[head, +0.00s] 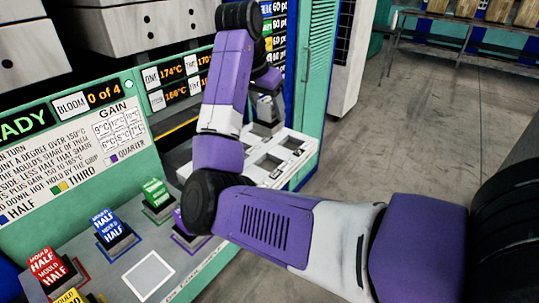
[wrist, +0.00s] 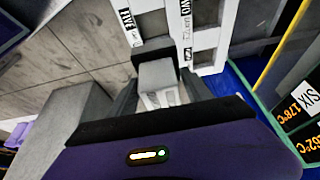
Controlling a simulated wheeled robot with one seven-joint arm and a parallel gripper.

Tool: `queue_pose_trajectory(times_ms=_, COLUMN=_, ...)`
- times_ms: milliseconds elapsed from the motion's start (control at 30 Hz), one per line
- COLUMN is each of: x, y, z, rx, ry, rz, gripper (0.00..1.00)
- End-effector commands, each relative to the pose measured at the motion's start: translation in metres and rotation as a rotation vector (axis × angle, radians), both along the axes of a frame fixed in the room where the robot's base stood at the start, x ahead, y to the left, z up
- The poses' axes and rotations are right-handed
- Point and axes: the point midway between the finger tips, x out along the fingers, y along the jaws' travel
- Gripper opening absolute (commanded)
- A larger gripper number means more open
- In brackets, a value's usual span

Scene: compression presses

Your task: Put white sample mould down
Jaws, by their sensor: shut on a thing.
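My gripper (head: 267,100) is at the far end of my purple arm, above a white rack (head: 294,147) with square openings. In the wrist view the gripper (wrist: 160,98) is shut on the white sample mould (wrist: 158,75), a pale block with some marking on its near face. In the head view the mould (head: 264,113) is small and partly hidden by the gripper. The rack also shows in the wrist view (wrist: 205,40), just beyond the mould, with labelled openings. I cannot tell whether the mould touches the rack.
Red (head: 48,264), blue (head: 111,229) and green (head: 153,194) moulds stand on the bench. A yellow one (head: 68,298) is cut off; a purple one is mostly behind my arm. A green cabinet (head: 314,70) stands beyond the rack.

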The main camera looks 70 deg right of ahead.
Motion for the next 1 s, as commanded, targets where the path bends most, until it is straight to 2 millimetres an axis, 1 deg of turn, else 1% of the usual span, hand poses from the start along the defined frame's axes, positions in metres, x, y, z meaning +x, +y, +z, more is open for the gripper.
queue_pose_trajectory(times_ms=33, x=-0.001, y=0.000, z=-0.013, rx=-0.003, ry=0.003, rz=0.000, gripper=0.00)
queue_pose_trajectory(times_ms=100, x=-0.001, y=0.000, z=-0.029, rx=-0.003, ry=0.003, rz=-0.001, gripper=0.00)
queue_pose_trajectory(times_ms=300, x=0.000, y=0.000, z=-0.069, rx=-0.002, ry=0.001, rz=0.001, gripper=0.00)
queue_pose_trajectory(times_ms=400, x=0.000, y=0.000, z=-0.085, rx=-0.003, ry=-0.001, rz=0.001, gripper=0.00)
queue_pose_trajectory(times_ms=500, x=0.000, y=0.000, z=-0.094, rx=-0.002, ry=-0.002, rz=0.000, gripper=0.00)
queue_pose_trajectory(times_ms=733, x=0.000, y=0.000, z=-0.106, rx=-0.002, ry=-0.002, rz=0.000, gripper=0.00)
queue_pose_trajectory(times_ms=900, x=0.000, y=0.000, z=-0.129, rx=-0.002, ry=0.000, rz=0.000, gripper=0.00)
queue_pose_trajectory(times_ms=1000, x=0.000, y=0.000, z=-0.139, rx=-0.002, ry=-0.001, rz=0.001, gripper=0.00)
